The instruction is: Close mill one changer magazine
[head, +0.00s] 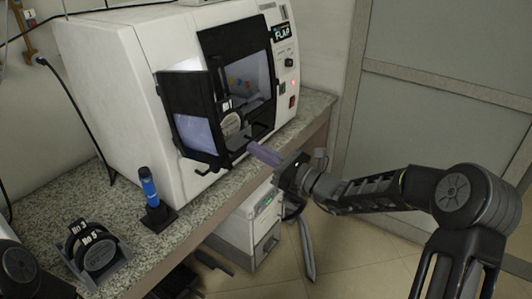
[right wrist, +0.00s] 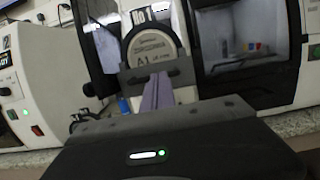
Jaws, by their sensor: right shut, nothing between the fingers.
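The white mill (head: 125,80) stands on the counter with its dark front door (head: 190,128) swung open. A round disc marked No 1 (head: 231,121) sits upright in a black holder at the door opening; this looks like the changer magazine, standing out from the front. In the right wrist view the disc (right wrist: 152,45) rises behind the black holder (right wrist: 185,76). My right gripper (head: 256,150) is shut and empty, its purple fingers pointing at the magazine's front. The fingers (right wrist: 155,92) overlap the holder in the right wrist view; I cannot tell whether they touch. My left gripper is not in view.
A rack (head: 98,262) with numbered discs and a blue tool on a black stand (head: 158,214) sit on the granite counter (head: 60,182). A white unit (head: 240,235) stands below. Another white machine (right wrist: 30,85) shows at left in the wrist view. Floor at right is open.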

